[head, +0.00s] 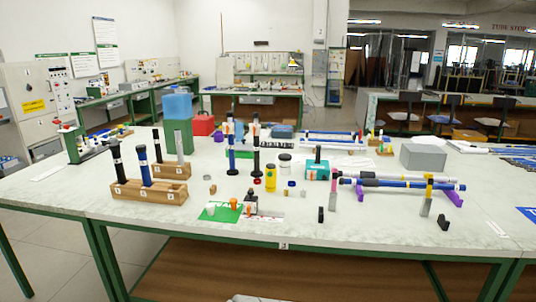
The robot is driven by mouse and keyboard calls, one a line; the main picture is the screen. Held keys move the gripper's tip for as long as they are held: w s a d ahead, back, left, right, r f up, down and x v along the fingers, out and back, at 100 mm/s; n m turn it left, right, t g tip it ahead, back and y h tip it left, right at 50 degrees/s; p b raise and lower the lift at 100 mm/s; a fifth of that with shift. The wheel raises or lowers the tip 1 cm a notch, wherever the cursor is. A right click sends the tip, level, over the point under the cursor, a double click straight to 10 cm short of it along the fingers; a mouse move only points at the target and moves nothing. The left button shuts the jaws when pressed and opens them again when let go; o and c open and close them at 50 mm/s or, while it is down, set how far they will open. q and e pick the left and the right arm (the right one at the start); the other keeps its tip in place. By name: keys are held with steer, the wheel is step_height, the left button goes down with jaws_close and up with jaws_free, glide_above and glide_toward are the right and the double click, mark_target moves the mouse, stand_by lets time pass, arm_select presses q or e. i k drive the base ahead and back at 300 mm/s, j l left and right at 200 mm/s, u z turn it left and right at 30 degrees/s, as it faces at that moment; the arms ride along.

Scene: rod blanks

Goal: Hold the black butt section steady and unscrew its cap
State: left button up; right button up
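A black section (117,163) stands upright in the left end of a wooden block (140,195) at the front left of the table. Its top end looks slightly wider, but whether this is a cap is too small to tell. A blue section (145,168) stands beside it in the same block. Another black upright piece (256,160) stands near the table's middle, next to a blue one (232,160). I cannot tell which black piece is the butt section. Neither of my grippers shows in the head view.
A green mat (219,214), a yellow bottle (271,177) and small parts lie mid-table. Long rods (400,183) rest on purple stands at right. A grey box (423,156) stands behind. The front right surface is mostly clear.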

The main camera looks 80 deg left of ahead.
mark_target(116, 156)
steer(key=u, duration=3.7)
